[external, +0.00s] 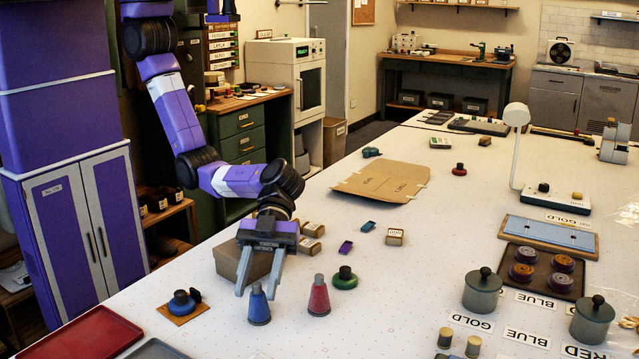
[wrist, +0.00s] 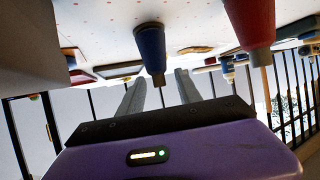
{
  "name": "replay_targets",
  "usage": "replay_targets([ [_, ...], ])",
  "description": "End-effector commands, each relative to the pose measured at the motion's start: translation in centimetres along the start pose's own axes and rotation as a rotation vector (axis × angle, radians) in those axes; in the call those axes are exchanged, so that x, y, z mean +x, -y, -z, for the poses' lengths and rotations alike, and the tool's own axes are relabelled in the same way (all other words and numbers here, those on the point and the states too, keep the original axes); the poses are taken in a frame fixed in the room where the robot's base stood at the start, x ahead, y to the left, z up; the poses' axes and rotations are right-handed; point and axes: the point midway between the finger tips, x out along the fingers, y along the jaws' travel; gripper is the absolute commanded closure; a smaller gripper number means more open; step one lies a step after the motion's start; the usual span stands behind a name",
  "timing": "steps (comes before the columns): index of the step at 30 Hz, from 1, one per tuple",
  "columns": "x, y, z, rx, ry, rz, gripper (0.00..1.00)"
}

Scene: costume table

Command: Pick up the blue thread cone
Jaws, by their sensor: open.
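The blue thread cone (external: 259,307) stands upright on the white table near its front edge, its narrow grey top upward. My gripper (external: 255,295) is open and empty, with its two grey fingers pointing down at the cone's upper part, one to each side in the picture. In the wrist view, which shows the table upside down, the blue cone (wrist: 150,45) appears between the fingertips (wrist: 160,76). I cannot tell whether the fingers reach around it or touch it. A red thread cone (external: 319,298) stands close to the right, also seen in the wrist view (wrist: 250,22).
A cardboard box (external: 232,259) sits just behind my gripper. A green spool (external: 345,281) stands behind the red cone, and a blue spool (external: 181,303) rests on a small board at left. A red tray (external: 85,335) lies at the front left.

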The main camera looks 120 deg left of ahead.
Motion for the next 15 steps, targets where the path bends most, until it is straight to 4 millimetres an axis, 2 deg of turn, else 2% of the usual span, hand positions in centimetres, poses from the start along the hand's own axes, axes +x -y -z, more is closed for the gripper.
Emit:
replay_targets([
  [9, 0.49, -0.03, -0.06, 0.000, 0.001, 0.000, 0.61],
  [15, 0.48, -0.02, -0.08, 0.000, 0.001, 0.000, 1.00],
])
